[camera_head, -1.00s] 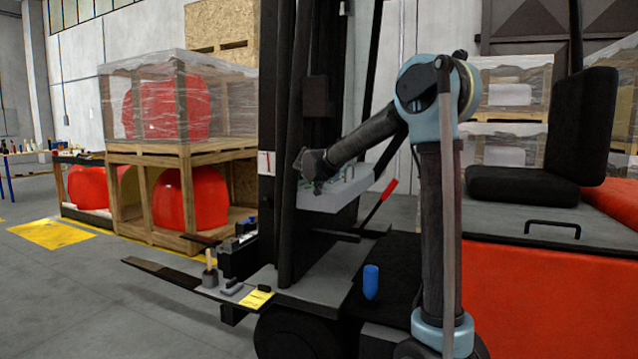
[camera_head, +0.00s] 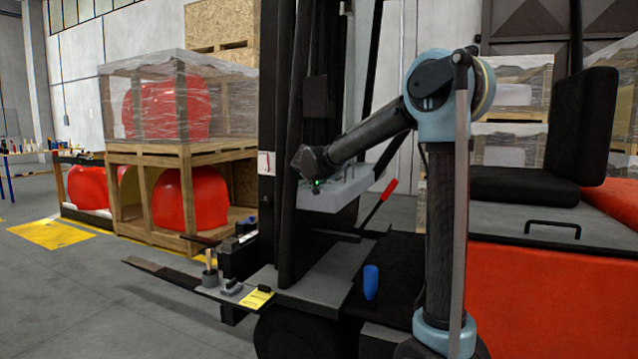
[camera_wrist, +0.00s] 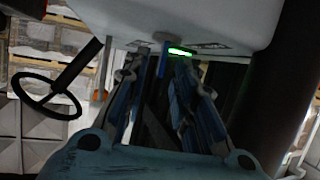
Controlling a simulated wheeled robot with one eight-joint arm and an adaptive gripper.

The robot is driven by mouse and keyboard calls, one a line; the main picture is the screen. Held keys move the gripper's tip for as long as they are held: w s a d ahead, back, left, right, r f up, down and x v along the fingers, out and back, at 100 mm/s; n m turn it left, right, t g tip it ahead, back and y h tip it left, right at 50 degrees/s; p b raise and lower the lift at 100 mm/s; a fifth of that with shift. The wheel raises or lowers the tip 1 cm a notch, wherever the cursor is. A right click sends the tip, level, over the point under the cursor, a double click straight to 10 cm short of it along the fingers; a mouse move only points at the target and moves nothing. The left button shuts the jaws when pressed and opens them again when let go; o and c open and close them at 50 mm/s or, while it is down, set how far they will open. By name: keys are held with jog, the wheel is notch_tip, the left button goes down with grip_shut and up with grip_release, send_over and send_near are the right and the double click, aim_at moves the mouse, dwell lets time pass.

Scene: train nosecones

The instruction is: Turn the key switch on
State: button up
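A light grey control box (camera_head: 348,190) is fixed beside the forklift mast, and its pale casing fills the top of the wrist view (camera_wrist: 190,18). A narrow blue part, seemingly the key (camera_wrist: 164,62), hangs from a round fitting on the box. A bright green light (camera_wrist: 180,51) glows just right of it; the light also shows in the head view (camera_head: 316,182). My gripper (camera_wrist: 157,75) has its fingers apart, one on each side of the blue part. The right finger is nearer to it; contact cannot be told. In the head view my gripper is small and dark at the box's left end.
A steering wheel (camera_wrist: 47,95) is at the left of the wrist view. A red-handled lever (camera_head: 388,190) stands right of the box. The black mast (camera_head: 297,130) is close to my gripper. A blue cylinder (camera_head: 371,282) stands on the platform below.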

jog(key=d+v, duration=0.1)
jog(key=v, duration=0.8)
jog(key=shift+a, duration=0.45)
jog(key=s+d+f+g+h, duration=0.1)
jog(key=s+d+f+g, duration=0.1)
jog(key=s+d+f, duration=0.5)
jog(key=s+d+f+g, duration=0.2)
jog(key=s+d, duration=0.3)
jog(key=d, duration=0.5)
jog(key=s+d+f+g+h, duration=0.1)
jog(key=s+d+f+g, duration=0.1)
jog(key=s+d+f, duration=0.5)
jog(key=s+d+f+g+y, duration=0.1)
jog(key=s+d+f+g, duration=0.1)
jog(key=s+f, duration=0.6)
jog(key=s+d+f+n+g+y, duration=0.1)
jog(key=s+d+f+g+y, duration=0.1)
jog(key=s+f, duration=0.6)
jog(key=s+d+g, duration=0.1)
jog(key=s, duration=0.6)
jog(key=shift+s, duration=0.3)
jog(key=shift+a+f, duration=0.1)
jog(key=shift+a, duration=0.05)
